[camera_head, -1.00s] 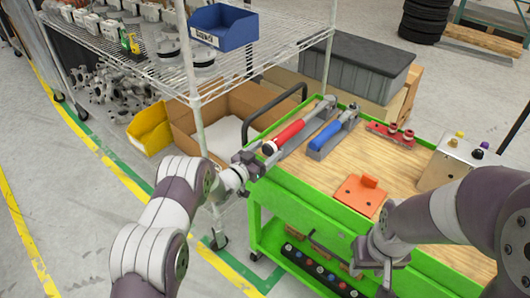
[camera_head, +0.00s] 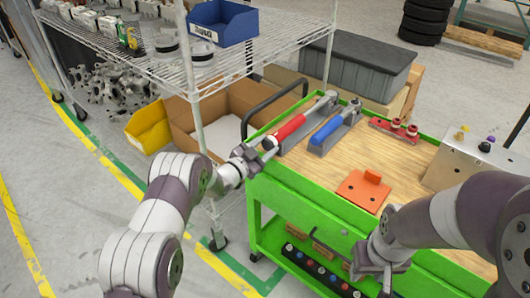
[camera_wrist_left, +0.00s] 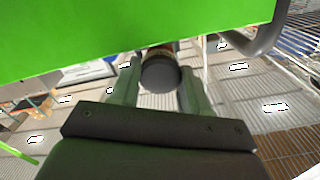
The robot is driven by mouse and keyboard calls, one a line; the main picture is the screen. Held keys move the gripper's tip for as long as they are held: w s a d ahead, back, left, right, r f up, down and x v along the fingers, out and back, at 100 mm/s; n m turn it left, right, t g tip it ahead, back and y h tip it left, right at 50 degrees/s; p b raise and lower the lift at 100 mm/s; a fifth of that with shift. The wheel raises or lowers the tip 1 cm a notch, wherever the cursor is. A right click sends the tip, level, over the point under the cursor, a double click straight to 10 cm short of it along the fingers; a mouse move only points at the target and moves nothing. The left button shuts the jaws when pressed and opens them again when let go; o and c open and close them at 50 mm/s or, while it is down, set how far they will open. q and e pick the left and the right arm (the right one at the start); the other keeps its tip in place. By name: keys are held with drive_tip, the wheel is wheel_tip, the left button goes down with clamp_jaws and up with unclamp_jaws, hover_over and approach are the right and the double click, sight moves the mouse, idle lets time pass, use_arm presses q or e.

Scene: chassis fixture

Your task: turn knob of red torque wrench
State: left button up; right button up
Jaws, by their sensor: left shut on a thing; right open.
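The red torque wrench (camera_head: 290,127) lies in a grey holder on the wooden top of the green cart, its knob end toward the cart's left edge. My left gripper (camera_head: 254,156) is at that end. In the left wrist view, the dark round knob (camera_wrist_left: 160,74) sits between the two fingers of my left gripper (camera_wrist_left: 162,84), which is shut on it; the finger contact is partly hidden. The blue torque wrench (camera_head: 330,128) lies beside the red one. My right gripper (camera_head: 372,280) is open and empty in front of the cart's near side.
An orange block (camera_head: 363,190), a red fixture (camera_head: 394,128) and a beige box with knobs (camera_head: 462,160) stand on the cart (camera_head: 300,190). A wire shelf (camera_head: 265,45) with a blue bin (camera_head: 222,24) stands behind left. Bare wood lies around the orange block.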

use_arm(q)
drive_tip(key=shift+m+b, duration=1)
drive_tip(key=shift+m, duration=0.4)
drive_tip(key=o, duration=1.1)
drive_tip(key=shift+c, duration=0.2)
